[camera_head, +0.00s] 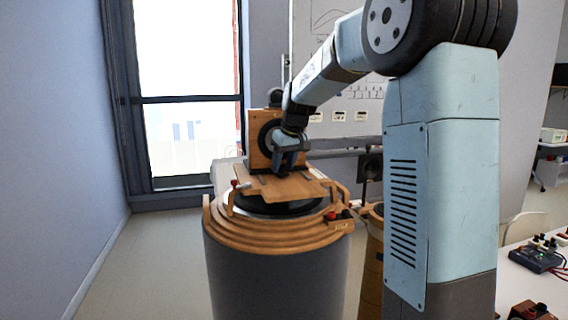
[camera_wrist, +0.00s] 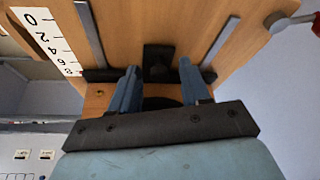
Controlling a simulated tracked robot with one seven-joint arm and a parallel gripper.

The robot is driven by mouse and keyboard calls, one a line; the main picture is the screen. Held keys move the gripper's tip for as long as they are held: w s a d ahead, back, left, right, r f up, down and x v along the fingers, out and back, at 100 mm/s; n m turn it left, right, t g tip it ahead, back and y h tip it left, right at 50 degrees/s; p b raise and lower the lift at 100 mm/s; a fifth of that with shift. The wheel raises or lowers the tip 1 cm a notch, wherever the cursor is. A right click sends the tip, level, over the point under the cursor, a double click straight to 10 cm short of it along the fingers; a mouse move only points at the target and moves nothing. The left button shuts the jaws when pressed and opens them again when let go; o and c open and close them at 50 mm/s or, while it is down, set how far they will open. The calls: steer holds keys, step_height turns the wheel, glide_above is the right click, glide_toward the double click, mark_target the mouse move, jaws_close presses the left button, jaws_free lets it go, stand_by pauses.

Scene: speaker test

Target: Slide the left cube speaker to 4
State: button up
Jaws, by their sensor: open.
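A wooden cube speaker (camera_head: 256,160) with a dark round cone stands at the back of a wooden board (camera_head: 262,189) on a drum-shaped stand. My gripper (camera_head: 287,168) is at the speaker's front, low over the board. In the wrist view my gripper (camera_wrist: 158,82) is open, its two blue fingers apart. A black block (camera_wrist: 158,62) shows between the fingertips; I cannot tell whether they touch it. A strip of the speaker (camera_wrist: 97,98) shows behind the fingers, mostly hidden. A white scale (camera_wrist: 50,42) has 0, 2, 4, 6 and 8; the speaker is near its 8 end.
Two metal rails (camera_wrist: 222,42) run along the board. A red-tipped lever (camera_wrist: 291,21) sticks out at its edge. The grey drum (camera_head: 275,275) has stepped wooden rings. A white table (camera_head: 515,275) with small devices stands at right. Open floor (camera_head: 150,270) lies left.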

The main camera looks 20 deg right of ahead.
jaws_close()
stand_by(0.3)
steer(key=shift+d, duration=0.1)
